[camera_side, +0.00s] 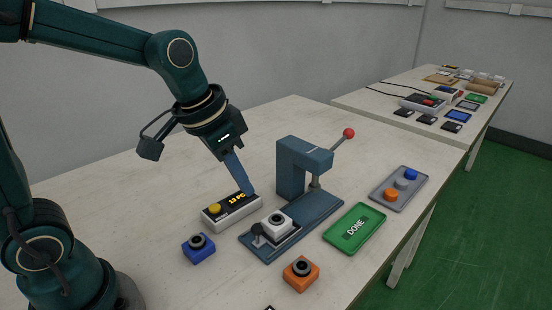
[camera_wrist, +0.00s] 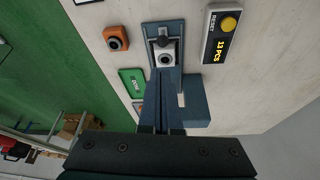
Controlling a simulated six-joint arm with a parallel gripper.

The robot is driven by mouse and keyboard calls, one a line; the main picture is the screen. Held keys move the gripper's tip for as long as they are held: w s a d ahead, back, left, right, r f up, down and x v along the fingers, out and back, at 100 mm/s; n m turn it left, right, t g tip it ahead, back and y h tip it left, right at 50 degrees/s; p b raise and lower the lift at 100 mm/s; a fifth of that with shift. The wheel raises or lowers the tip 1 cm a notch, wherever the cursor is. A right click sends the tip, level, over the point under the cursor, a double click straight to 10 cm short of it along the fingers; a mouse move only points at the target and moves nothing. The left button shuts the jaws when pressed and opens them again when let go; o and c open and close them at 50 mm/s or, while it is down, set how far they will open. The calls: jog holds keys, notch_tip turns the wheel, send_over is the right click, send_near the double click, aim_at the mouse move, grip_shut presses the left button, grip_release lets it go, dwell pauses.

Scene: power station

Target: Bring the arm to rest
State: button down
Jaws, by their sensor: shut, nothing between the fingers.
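My gripper (camera_side: 248,190) is shut and empty. In the side view its blue fingers point down, just in front of or above the display box, close to the left side of the press; I cannot tell the exact gap. In the wrist view the closed fingers (camera_wrist: 162,120) reach up from the bottom over the press. My arm is bent over the table from the left.
The blue press (camera_side: 300,165) with a red-knobbed lever holds a white block (camera_side: 277,222). Around it are the counter box (camera_side: 231,212) reading 13 PCS, a blue block (camera_side: 198,249), an orange block (camera_side: 301,274), the green DONE tray (camera_side: 355,229) and a grey tray (camera_side: 400,204).

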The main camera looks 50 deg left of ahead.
jog(key=s+n+t, duration=0.1)
jog(key=s+n, duration=0.1)
jog(key=s, duration=0.9)
jog(key=shift+a+r+t+y, duration=0.3)
jog(key=shift+a+r+y, duration=0.1)
